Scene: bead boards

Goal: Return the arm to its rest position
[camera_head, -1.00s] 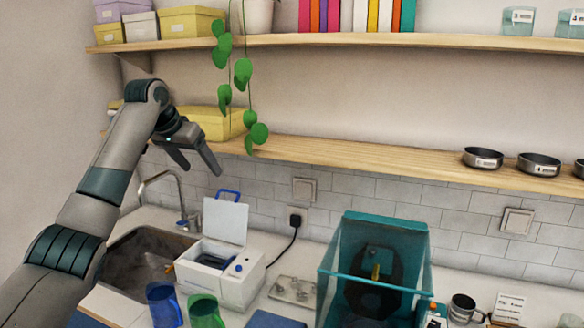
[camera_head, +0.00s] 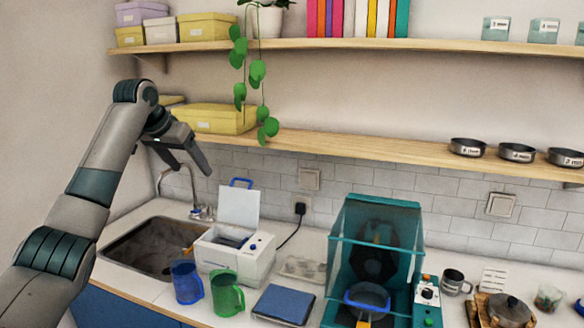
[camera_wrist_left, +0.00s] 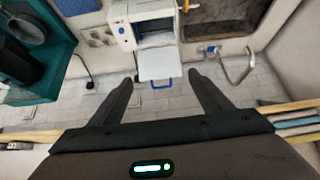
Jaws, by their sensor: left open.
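My left arm (camera_head: 92,185) reaches up from the lower left in the head view. My left gripper (camera_head: 193,172) is open and empty, in the air in front of the tiled wall, below the lower shelf and above the sink. In the left wrist view its two fingers (camera_wrist_left: 162,82) are spread wide with nothing between them. Past the fingertips the white machine (camera_wrist_left: 150,24) with its raised lid shows. My right gripper is in neither view.
The white machine (camera_head: 234,255) stands right of the sink (camera_head: 120,250). A blue mug (camera_head: 187,283) and a green mug (camera_head: 227,295) stand in front. A teal hood (camera_head: 395,225) stands further right. Shelves (camera_head: 340,146) with boxes and a hanging plant (camera_head: 257,70) are close to the arm.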

